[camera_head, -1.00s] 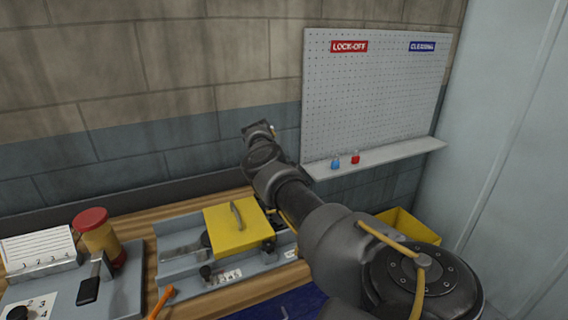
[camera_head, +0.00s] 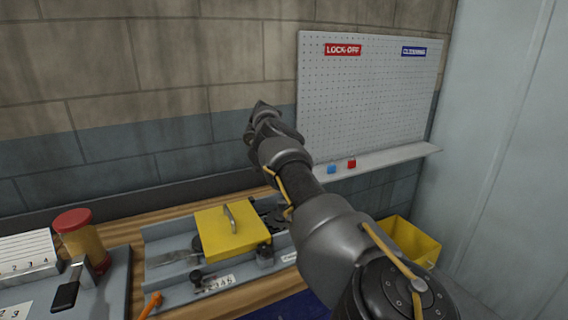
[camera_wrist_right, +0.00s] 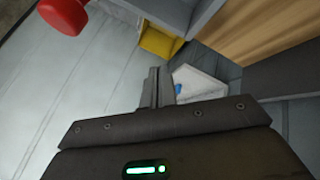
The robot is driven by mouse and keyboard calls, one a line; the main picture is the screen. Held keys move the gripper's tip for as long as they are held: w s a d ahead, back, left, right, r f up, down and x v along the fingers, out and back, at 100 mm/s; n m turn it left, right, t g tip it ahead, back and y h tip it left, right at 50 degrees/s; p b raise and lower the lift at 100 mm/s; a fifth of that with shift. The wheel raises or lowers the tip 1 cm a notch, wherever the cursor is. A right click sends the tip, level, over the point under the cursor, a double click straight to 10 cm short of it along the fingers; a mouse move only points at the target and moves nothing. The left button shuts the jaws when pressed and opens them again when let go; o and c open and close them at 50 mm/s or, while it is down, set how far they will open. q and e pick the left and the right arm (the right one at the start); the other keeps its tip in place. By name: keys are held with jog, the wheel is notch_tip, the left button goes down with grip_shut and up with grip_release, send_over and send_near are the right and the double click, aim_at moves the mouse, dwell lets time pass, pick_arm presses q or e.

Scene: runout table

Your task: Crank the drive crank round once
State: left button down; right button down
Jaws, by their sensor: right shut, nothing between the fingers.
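A grey machine bed (camera_head: 165,275) with a yellow cover (camera_head: 225,247) and black fittings lies on the wooden table. A black knob (camera_head: 197,275) stands at its front, and dark round parts (camera_head: 268,212) show behind the cover, partly hidden by my arm. I cannot tell which part is the drive crank. My right gripper (camera_head: 261,108) is raised behind and above the machine, in front of the wall and apart from the table. In the right wrist view my right gripper (camera_wrist_right: 158,84) has its fingers together and empty. My left gripper is not in view.
A pegboard (camera_head: 370,95) with a shelf (camera_head: 385,160) holding small blue and red items is on the wall. A yellow bin (camera_head: 410,240) stands at right. A red-lidded jar (camera_head: 82,240) stands at left. A red knob-like thing (camera_wrist_right: 62,14) shows in the wrist view.

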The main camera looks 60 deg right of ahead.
jog(key=shift+w+d+r, duration=0.2)
jog(key=shift+w+r, duration=0.4)
jog(key=shift+r, duration=0.25)
jog(key=shift+w+d+r, duration=0.15)
jog(key=shift+w+r, duration=0.4)
jog(key=shift+r, duration=0.3)
